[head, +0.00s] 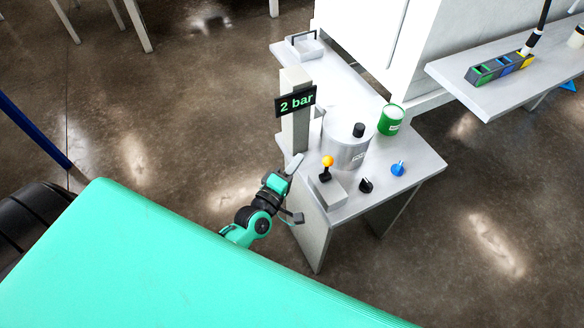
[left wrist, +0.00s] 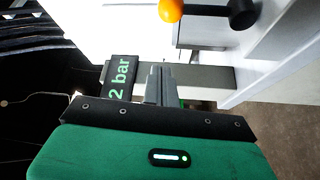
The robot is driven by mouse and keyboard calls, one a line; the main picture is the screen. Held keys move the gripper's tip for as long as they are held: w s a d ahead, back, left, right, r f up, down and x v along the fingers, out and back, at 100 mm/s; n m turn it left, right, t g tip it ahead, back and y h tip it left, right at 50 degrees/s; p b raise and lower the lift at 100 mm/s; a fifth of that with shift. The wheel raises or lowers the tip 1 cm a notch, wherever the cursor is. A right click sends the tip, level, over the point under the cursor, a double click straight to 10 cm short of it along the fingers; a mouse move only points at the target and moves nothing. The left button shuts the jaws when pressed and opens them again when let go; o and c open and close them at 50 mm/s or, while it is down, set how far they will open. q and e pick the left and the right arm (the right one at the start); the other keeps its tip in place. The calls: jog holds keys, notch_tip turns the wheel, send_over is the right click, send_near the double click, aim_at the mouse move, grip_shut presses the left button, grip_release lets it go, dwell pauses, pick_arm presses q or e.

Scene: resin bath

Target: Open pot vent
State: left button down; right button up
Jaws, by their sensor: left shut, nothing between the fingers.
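The grey metal pot (head: 345,152) stands on the grey table in the head view, with a black knob (head: 358,130) on top. In front of it are a lever with an orange ball (head: 327,161), a black knob (head: 366,185) and a blue knob (head: 398,168). I cannot tell which of these is the vent. My left gripper (head: 294,164) is shut and empty, at the table's left edge, left of the orange-ball lever. In the left wrist view, its closed fingers (left wrist: 158,84) are beside the "2 bar" display (left wrist: 120,77). The orange ball (left wrist: 171,10) shows at the top. My right gripper is out of view.
The "2 bar" display (head: 296,102) is on a post close to my left gripper. A green can (head: 391,120) stands behind the pot, and a small metal tray (head: 305,46) is at the far end. A shelf (head: 520,92) is at the right.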

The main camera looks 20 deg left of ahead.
aim_at(327, 169)
pick_arm(q)
jog(key=w+d+p, duration=0.1)
jog(key=w+d, duration=0.1)
jog(key=w+d+p, duration=0.1)
jog(key=d, duration=0.1)
jog(key=shift+w+d+f, duration=0.15)
jog(key=shift+w, duration=0.25)
dwell(0.4)
